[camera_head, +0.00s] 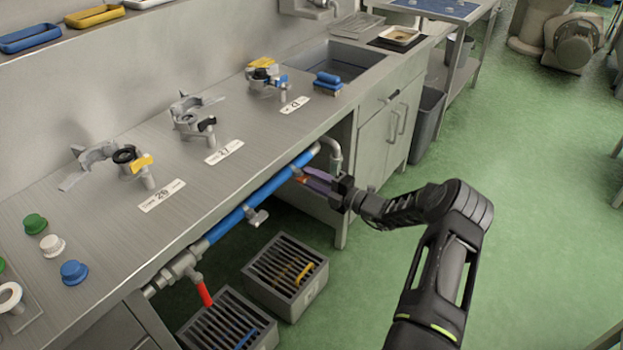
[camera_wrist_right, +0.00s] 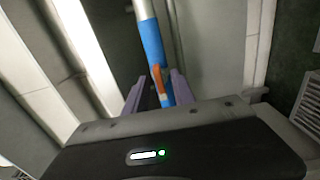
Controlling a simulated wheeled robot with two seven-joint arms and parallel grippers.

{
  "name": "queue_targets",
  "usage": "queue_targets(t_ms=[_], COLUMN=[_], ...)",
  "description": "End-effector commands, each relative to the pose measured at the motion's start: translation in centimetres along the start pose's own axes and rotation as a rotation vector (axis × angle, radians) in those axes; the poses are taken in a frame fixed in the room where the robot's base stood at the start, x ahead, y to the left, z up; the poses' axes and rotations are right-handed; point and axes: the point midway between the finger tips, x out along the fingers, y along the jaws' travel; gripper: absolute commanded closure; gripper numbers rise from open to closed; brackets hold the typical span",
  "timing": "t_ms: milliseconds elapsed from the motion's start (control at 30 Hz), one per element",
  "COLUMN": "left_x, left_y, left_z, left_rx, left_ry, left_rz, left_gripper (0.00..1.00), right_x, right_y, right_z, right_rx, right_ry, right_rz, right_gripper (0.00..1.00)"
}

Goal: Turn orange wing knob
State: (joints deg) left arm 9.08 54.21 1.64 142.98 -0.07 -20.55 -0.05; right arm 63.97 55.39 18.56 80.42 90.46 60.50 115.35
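The orange wing knob (camera_head: 301,180) is on the blue pipe (camera_head: 268,189) under the front edge of the steel counter. It also shows in the right wrist view (camera_wrist_right: 158,78) as a narrow orange piece in front of the blue pipe (camera_wrist_right: 152,42). My right gripper (camera_head: 312,181), with purple fingers, reaches in from the right under the counter edge. In the wrist view the fingers stand apart, one on each side of the knob, with gaps visible. I cannot tell how deep the knob sits between them. My left gripper is in neither view.
A red-handled valve (camera_head: 204,292) hangs at the pipe's near end, and a grey tap (camera_head: 257,217) sits midway. Two slatted crates (camera_head: 286,308) stand on the floor below. The counter edge is close above my gripper. Green floor (camera_head: 540,200) to the right is clear.

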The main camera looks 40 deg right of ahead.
Motion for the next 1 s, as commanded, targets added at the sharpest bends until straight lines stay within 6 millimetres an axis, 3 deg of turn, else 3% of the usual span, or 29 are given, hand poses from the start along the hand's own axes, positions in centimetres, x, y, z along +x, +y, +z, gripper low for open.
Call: queue_targets(t_ms=[500,1000], left_x=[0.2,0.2], left_y=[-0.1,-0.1], left_z=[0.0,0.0], left_rx=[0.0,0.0], left_ry=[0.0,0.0], left_rz=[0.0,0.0], left_gripper=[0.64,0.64], right_x=[-7.1,-7.5], right_y=[-0.1,-0.1], right_z=[0.1,0.0], right_rx=[0.001,0.001], right_ry=[-0.002,-0.001], right_rz=[-0.002,-0.001], right_gripper=[0.69,0.69])
